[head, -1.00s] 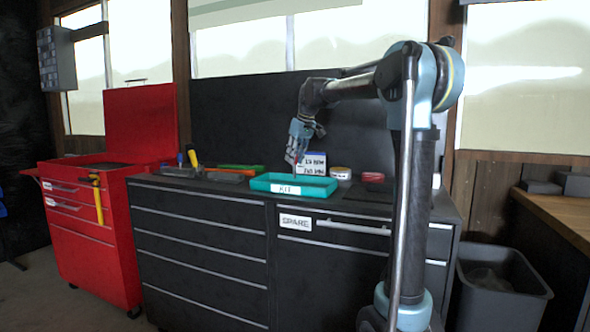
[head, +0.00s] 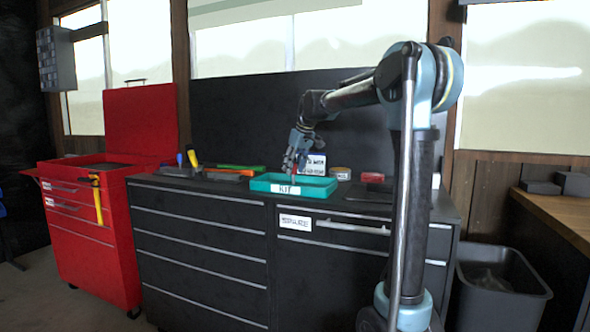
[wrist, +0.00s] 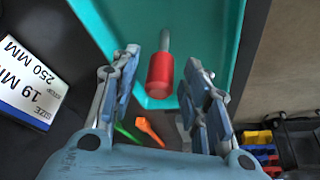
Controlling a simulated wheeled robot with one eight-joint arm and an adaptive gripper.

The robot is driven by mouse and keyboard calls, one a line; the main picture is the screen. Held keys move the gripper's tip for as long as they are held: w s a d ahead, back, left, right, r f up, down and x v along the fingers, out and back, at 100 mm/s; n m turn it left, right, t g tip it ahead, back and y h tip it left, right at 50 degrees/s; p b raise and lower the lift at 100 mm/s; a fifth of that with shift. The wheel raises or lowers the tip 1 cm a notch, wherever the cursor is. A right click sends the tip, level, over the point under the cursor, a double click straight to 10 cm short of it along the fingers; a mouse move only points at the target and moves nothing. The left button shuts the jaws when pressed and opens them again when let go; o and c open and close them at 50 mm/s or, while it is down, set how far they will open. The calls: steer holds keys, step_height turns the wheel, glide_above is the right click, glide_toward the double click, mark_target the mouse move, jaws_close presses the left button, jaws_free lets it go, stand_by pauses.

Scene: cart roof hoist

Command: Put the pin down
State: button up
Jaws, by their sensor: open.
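The pin has a red grip (wrist: 160,76) and a grey shaft (wrist: 164,40). In the wrist view it is in the teal tray marked KIT (wrist: 207,20), with the grip towards me. My gripper (wrist: 160,70) is open, one finger on each side of the red grip with a visible gap to both. In the head view my gripper (head: 292,168) is low over the KIT tray (head: 318,191). The pin is hard to make out there. Whether the pin rests fully on the tray floor is unclear.
The tray stands on a black cabinet (head: 200,242) with a SPARE drawer label. A white box (head: 313,162) marked with sizes stands behind the tray, with small tins beside it. Tools (head: 230,169) lie to the left. A red cart (head: 90,230) stands further left.

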steer(key=v, duration=1.2)
steer(key=shift+s, duration=0.15)
